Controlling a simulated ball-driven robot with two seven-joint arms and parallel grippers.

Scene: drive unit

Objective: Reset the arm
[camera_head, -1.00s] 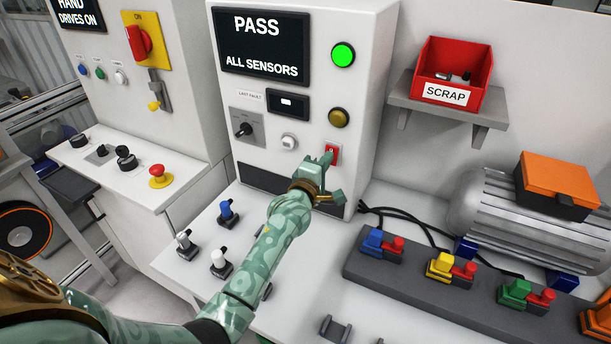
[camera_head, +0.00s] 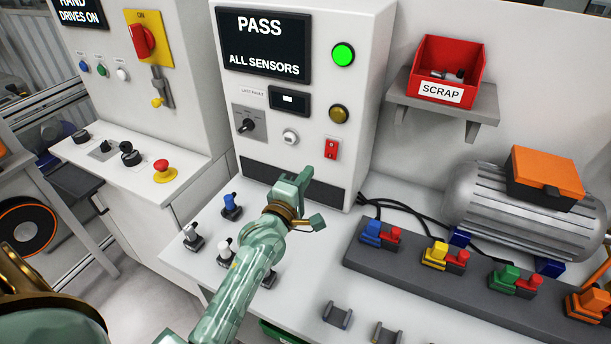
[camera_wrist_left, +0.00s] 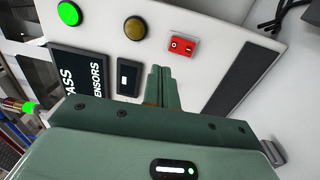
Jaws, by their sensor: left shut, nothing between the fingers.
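My left gripper (camera_head: 305,178) is shut and empty, in front of the lower part of the white test cabinet (camera_head: 350,190). It is below and left of the red rocker switch (camera_head: 332,149) on the cabinet face and apart from it. In the left wrist view, the shut fingers (camera_wrist_left: 160,75) show just left of the red switch (camera_wrist_left: 183,46). The screen (camera_head: 262,45) reads PASS, ALL SENSORS, and a green lamp (camera_head: 343,53) is lit above a dull amber lamp (camera_head: 339,113). My right gripper is not in view.
Several connectors with white or blue tops (camera_head: 231,206) stand on the bench around my left forearm. A grey strip with coloured connectors (camera_head: 400,262) and a motor (camera_head: 500,210) are at right. A red scrap bin (camera_head: 440,72) sits on a shelf. A red emergency button (camera_head: 163,168) is at left.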

